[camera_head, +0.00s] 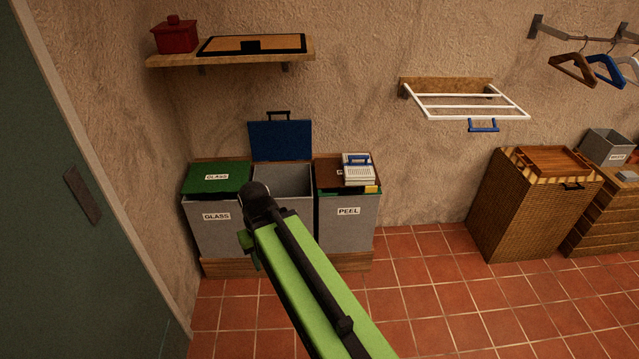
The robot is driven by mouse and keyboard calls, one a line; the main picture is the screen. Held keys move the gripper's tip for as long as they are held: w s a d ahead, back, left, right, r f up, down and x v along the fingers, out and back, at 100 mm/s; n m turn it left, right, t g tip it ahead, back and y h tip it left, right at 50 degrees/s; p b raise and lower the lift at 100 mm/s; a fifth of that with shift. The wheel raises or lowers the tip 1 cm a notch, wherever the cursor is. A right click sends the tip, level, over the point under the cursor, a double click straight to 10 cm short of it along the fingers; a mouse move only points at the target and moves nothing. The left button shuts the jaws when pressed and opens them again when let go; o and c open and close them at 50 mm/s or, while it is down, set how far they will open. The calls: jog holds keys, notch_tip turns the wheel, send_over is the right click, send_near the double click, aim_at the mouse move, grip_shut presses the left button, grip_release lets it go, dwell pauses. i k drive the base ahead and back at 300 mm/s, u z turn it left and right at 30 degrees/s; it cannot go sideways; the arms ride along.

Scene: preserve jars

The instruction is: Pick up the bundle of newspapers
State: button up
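The bundle of newspapers (358,173) appears to be the pale grey-white stack with a blue handle on top. It lies on the lid of the right-hand bin, marked PEEL (347,225), and covers part of the label on that lid. My green arm reaches up from the bottom of the view to a black joint in front of the middle bin, left of the bundle and apart from it. The fingers of my gripper do not show; they are hidden behind the arm or out of sight.
The middle bin (283,180) stands open with its blue lid (280,141) raised. The left GLASS bin (216,238) has a green lid, shut. A wall shelf (230,59) and a white drying rack (465,107) hang above. A wicker hamper (530,215) stands right. The tiled floor between is clear.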

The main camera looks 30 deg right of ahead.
aim_at(357, 170)
jog(key=u, duration=0.2)
jog(key=i, duration=1.55)
jog(key=z, duration=0.45)
jog(key=i, duration=0.65)
jog(key=z, duration=0.45)
